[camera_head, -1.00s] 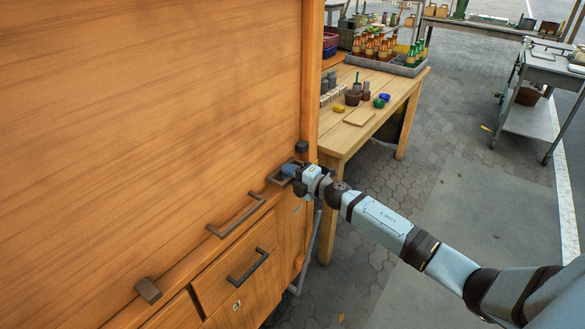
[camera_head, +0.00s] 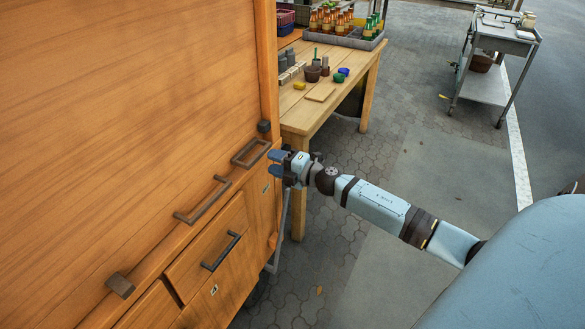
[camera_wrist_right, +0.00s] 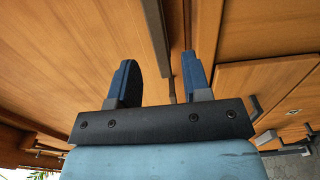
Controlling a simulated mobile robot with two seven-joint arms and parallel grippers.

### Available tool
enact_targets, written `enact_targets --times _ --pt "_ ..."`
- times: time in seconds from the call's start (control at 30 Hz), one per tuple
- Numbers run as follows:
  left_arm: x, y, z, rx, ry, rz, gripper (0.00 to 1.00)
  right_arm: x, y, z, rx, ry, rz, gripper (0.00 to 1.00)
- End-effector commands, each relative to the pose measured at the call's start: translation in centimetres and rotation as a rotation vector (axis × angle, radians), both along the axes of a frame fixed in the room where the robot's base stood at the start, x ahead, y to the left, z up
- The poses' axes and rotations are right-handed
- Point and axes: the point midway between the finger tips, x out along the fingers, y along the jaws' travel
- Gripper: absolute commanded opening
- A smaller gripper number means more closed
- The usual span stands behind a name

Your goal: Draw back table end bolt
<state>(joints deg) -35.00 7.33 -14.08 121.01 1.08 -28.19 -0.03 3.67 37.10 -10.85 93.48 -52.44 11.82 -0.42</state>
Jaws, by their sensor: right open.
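A dark bolt block (camera_head: 264,126) sits at the far right end of the orange wooden cabinet front, by the corner nearest the wooden table. Another dark block (camera_head: 120,286) sits at the near left. A rectangular dark handle (camera_head: 238,161) is just below the far block. My right gripper (camera_head: 272,163) is open and empty, just right of this handle and apart from it. In the right wrist view its two blue fingers (camera_wrist_right: 158,68) are spread, with a dark bar (camera_wrist_right: 157,40) beyond and between them. Which piece is the bolt's sliding part I cannot tell. My left gripper is not in view.
A second long handle (camera_head: 203,201) and a drawer handle (camera_head: 221,251) jut from the cabinet. A wooden table (camera_head: 330,112) with clay pots and bottles stands close behind my gripper. Paved floor (camera_head: 350,230) is free to the right, with a metal cart (camera_head: 495,90) farther off.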

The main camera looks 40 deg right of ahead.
Motion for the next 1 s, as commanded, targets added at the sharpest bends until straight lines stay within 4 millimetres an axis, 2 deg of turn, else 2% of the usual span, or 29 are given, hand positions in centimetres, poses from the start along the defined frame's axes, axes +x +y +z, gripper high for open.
enact_targets --times 0.03,0.2,0.4,1.0 --pt "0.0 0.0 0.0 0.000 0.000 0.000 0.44 -1.1 -0.4 -0.1 -0.002 0.003 0.001 0.44" --pt "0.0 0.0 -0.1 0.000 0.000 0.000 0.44 -3.8 -1.5 -0.1 -0.001 0.003 0.001 0.44" --pt "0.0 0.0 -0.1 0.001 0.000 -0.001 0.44 -5.4 -2.2 0.0 0.001 0.001 0.001 0.44" --pt "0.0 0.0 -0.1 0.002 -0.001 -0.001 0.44 -5.7 -2.3 0.0 0.000 0.000 0.002 0.44"
